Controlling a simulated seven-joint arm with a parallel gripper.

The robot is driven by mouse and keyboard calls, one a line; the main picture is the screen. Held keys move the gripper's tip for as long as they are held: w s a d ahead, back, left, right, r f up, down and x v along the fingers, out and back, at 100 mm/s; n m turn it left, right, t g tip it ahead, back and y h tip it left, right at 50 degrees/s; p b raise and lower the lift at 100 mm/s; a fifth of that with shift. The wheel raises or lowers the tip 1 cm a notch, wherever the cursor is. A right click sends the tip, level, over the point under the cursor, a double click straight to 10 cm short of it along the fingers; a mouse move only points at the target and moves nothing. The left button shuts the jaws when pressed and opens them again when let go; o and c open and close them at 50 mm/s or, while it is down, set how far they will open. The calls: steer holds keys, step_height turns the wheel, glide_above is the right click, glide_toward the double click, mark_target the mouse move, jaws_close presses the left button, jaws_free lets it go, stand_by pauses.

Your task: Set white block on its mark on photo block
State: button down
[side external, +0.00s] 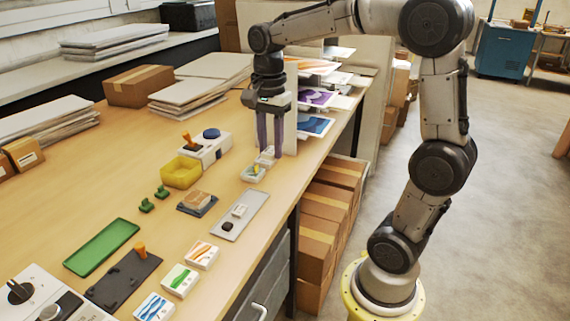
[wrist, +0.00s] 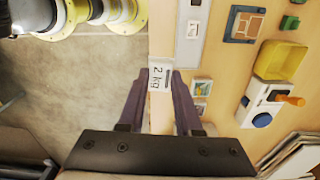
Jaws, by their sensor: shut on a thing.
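My gripper (side external: 270,149) points down near the table's right edge. In the wrist view, its fingertips (wrist: 159,80) are shut on a white block (wrist: 158,72) marked "2 kg". The block is held near the table edge; its height above the surface is hard to judge. A small photo block (side external: 253,172) lies on the table just in front of the fingers, and also shows beside the right finger in the wrist view (wrist: 201,88). Another small picture piece (wrist: 197,107) lies beside it. The mark is too small to make out.
A grey plate (side external: 240,215) with a small white piece on it lies nearer the camera. A white machine (side external: 208,150) and a yellow tray (side external: 182,172) stand to the left. A display rack with pictures (side external: 315,97) is behind. Floor lies beyond the table edge.

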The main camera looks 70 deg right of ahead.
steer(key=w, duration=1.3)
glide_toward(192, 196)
steer(key=shift+d+n, duration=0.1)
steer(key=shift+n, duration=0.3)
steer(key=shift+f, duration=3)
steer(key=shift+f, duration=0.35)
steer(key=c, duration=0.9)
jaws_free()
steer(key=shift+o, duration=0.2)
steer(key=shift+r, duration=0.1)
